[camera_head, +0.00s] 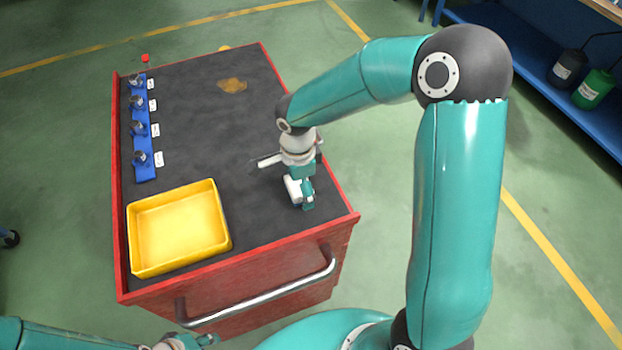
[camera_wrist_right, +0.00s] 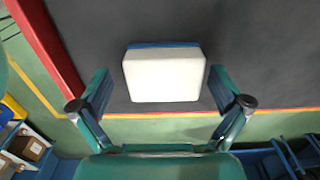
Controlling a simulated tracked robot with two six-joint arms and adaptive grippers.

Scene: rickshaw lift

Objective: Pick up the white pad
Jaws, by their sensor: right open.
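The white pad (camera_wrist_right: 165,77) shows in the right wrist view as a pale block with rounded corners and a blue strip along its far edge. It is against the dark top of the red cart (camera_head: 235,125). My right gripper (camera_wrist_right: 161,86) is open, with one finger on each side of the pad and a visible gap on both sides. In the head view the right gripper (camera_head: 301,193) is low over the cart's right side and partly covers the pad (camera_head: 291,188). My left gripper (camera_head: 192,342) shows only partly at the bottom edge; its fingers are unclear.
A yellow tray (camera_head: 222,238) stands at the cart's near left corner. A blue rack (camera_head: 147,172) with several dark metal parts and white labels runs along the left edge. A brown stain (camera_head: 232,85) marks the far top. The cart's middle is clear.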

